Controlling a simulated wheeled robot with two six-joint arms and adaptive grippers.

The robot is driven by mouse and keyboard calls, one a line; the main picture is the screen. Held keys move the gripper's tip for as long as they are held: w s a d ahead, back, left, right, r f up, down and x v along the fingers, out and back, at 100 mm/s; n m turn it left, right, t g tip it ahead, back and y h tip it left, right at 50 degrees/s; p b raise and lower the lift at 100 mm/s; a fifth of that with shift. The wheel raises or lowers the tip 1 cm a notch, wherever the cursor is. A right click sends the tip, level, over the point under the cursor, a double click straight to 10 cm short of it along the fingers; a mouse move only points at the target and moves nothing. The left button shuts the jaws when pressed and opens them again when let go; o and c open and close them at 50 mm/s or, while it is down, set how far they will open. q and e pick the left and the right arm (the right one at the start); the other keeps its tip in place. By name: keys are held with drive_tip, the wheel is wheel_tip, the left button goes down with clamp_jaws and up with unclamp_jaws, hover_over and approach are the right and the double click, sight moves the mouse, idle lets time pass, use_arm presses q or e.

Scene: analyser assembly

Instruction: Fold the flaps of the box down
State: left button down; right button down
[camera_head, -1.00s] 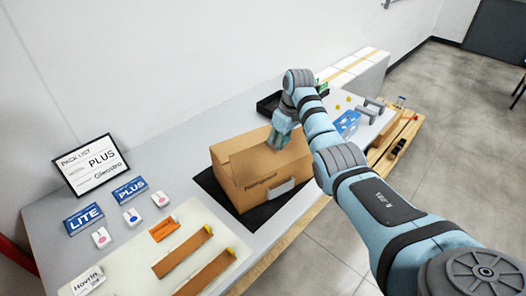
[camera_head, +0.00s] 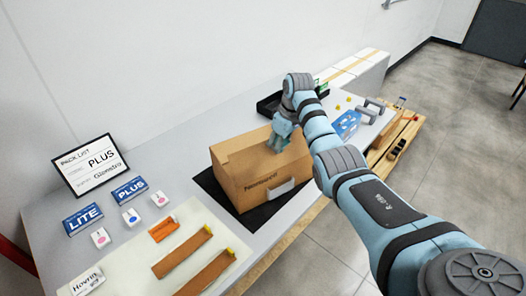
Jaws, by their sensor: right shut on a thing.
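The brown cardboard box (camera_head: 258,182) stands on a black mat (camera_head: 212,184) near the table's front edge. Its top looks mostly covered by brown panels, with a raised edge along the back left. My right gripper (camera_head: 279,146) is at the top of the box toward its right end. It points down, and it is shut on the box's flap there; the fingertips are small and the exact grip is hard to see. The gripper and wrist hide part of the box's back right top. My left gripper is out of view.
A pack list sign (camera_head: 90,165) and the LITE (camera_head: 83,219) and PLUS (camera_head: 130,190) cards are at the left. A white board (camera_head: 150,249) with brown strips lies in front. A black tray (camera_head: 268,104) and a blue box (camera_head: 346,124) are beyond my right arm.

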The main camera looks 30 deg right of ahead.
sight(279, 157)
drive_tip(key=shift+f+b, duration=0.65)
drive_tip(key=shift+f, duration=1.05)
idle(1.1)
idle(0.5)
wheel_tip(279, 157, up, 8)
drive_tip(key=p, duration=0.8)
drive_tip(key=shift+f, duration=0.2)
